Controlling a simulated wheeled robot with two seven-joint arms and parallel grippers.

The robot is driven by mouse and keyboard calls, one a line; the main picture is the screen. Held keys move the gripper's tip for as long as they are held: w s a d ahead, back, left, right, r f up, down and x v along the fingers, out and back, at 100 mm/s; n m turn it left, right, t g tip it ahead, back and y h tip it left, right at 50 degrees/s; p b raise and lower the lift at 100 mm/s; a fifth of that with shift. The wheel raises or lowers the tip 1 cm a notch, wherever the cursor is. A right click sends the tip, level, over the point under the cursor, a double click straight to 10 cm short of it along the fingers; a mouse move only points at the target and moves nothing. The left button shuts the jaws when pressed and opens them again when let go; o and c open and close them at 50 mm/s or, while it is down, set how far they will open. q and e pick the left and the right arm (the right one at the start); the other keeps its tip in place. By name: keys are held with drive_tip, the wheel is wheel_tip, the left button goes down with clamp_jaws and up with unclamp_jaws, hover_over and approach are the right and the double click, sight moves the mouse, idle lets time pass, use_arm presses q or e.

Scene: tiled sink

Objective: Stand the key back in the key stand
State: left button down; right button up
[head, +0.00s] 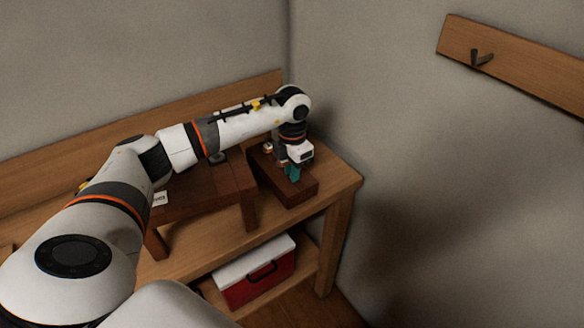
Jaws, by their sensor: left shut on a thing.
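My left gripper (293,166) points down over a dark wooden block (299,194), which looks like the key stand, at the right end of the bench. It is shut on a small teal thing (292,174), which I take to be the key. The key's lower end is at the top of the block. Whether it is in a slot or just above is too small to tell. The gripper and wrist hide the back part of the block. A small light knob-like thing (268,147) shows at the block's far left end. My right gripper is not in view.
A dark wooden riser (205,193) stands left of the block, under my left arm, with a white tag (160,198) at its front left. A red and white cooler box (253,288) sits on the lower shelf. A hook rail (520,67) is on the right wall.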

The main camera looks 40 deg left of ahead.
use_arm(q)
drive_tip(key=shift+f, duration=0.4)
drive_tip(key=c, duration=1.2)
unclamp_jaws()
drive_tip(key=shift+r, duration=0.1)
wheel_tip(320, 180, up, 12)
drive_tip(key=shift+b, duration=1)
drive_tip(key=shift+d, duration=0.1)
